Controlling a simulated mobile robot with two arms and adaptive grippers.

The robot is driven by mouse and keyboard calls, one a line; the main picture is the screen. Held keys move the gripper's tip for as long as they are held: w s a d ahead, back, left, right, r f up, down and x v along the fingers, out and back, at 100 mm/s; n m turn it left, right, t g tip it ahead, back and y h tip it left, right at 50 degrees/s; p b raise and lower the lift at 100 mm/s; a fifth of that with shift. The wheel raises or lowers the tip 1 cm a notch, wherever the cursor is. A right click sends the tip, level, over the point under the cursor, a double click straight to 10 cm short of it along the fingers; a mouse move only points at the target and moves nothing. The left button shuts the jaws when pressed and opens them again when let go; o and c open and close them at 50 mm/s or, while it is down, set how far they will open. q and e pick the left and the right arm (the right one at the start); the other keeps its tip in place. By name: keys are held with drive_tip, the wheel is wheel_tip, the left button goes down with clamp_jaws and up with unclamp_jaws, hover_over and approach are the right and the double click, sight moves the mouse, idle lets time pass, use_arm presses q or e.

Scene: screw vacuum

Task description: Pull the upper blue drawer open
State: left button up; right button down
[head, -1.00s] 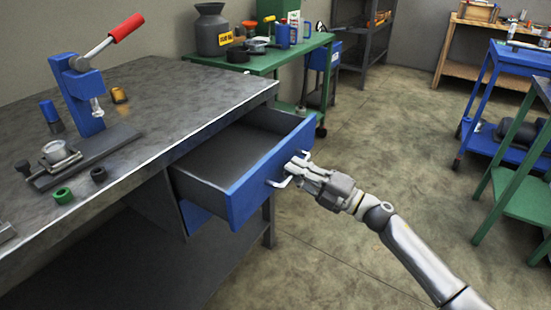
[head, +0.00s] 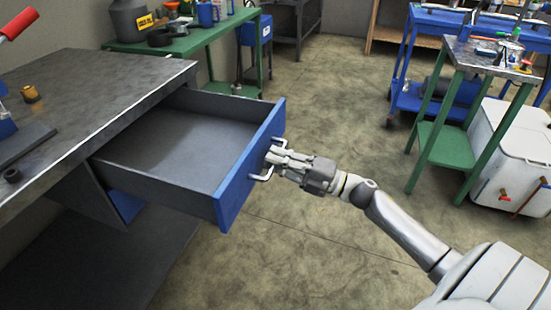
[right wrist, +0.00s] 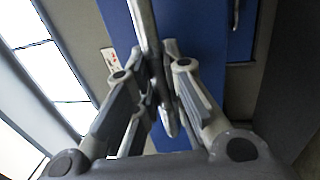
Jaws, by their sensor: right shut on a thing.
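The upper blue drawer (head: 250,172) stands well out from under the workbench in the head view. Its grey inside (head: 185,145) shows empty. A pale bar handle (head: 263,176) is on its blue front. My right gripper (head: 277,160) is at this handle, shut on it. In the right wrist view the handle (right wrist: 146,25) runs between the fingers of the right gripper (right wrist: 160,90), with the blue drawer front (right wrist: 205,30) behind. My left gripper is in neither view.
The grey workbench top (head: 90,85) lies at left, with a press's red handle (head: 18,24) at the edge. A green table (head: 190,40) stands behind. At right are a green stand (head: 440,142), a blue cart (head: 415,98) and a white cooler (head: 515,150). The floor between is clear.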

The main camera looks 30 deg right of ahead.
drive_tip(key=c, duration=1.5)
unclamp_jaws()
drive_tip(key=v, duration=1.2)
drive_tip(key=shift+f, duration=0.1)
